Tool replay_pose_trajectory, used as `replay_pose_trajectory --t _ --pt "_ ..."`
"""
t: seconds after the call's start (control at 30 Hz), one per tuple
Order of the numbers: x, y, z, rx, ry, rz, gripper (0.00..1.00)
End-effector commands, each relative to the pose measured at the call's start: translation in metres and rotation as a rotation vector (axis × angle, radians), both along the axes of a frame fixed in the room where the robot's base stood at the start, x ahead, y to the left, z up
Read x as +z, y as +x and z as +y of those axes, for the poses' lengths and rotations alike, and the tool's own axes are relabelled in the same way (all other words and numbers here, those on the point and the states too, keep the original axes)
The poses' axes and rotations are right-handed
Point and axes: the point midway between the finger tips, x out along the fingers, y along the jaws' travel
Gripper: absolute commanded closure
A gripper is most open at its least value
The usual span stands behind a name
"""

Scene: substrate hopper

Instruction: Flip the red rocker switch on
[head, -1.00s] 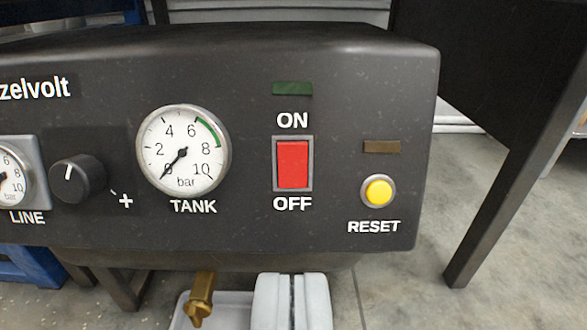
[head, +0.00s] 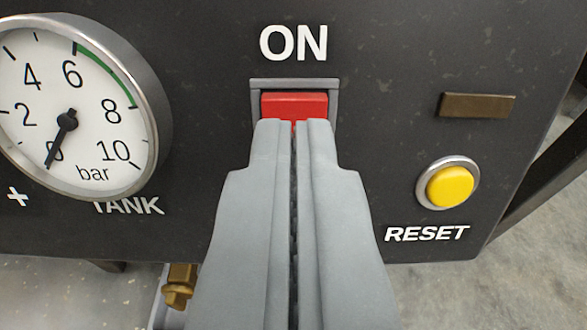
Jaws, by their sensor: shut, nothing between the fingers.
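The red rocker switch (head: 294,103) sits in a grey frame on the dark panel, below the white ON label (head: 293,43). Only its upper part shows; its lower part and the OFF label are hidden behind my gripper. My gripper (head: 293,124) is shut and empty, with its fingertips in front of the middle of the rocker. I cannot tell whether the tips touch it. The rocker's tilt is hard to judge from this view.
The TANK gauge (head: 70,110) is left of the switch, its needle near 0. The yellow RESET button (head: 450,186) is to the right, under a dull brown lamp (head: 477,105). A brass valve (head: 178,287) hangs below the panel at the lower left.

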Motion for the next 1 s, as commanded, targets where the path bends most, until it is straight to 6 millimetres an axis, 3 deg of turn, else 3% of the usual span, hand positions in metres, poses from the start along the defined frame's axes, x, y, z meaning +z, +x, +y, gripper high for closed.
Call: replay_pose_trajectory --t 0.23,1.0 --pt "-0.004 0.014 0.000 0.000 0.000 0.002 1.00" --pt "-0.001 0.020 0.000 0.000 0.000 0.000 1.00"
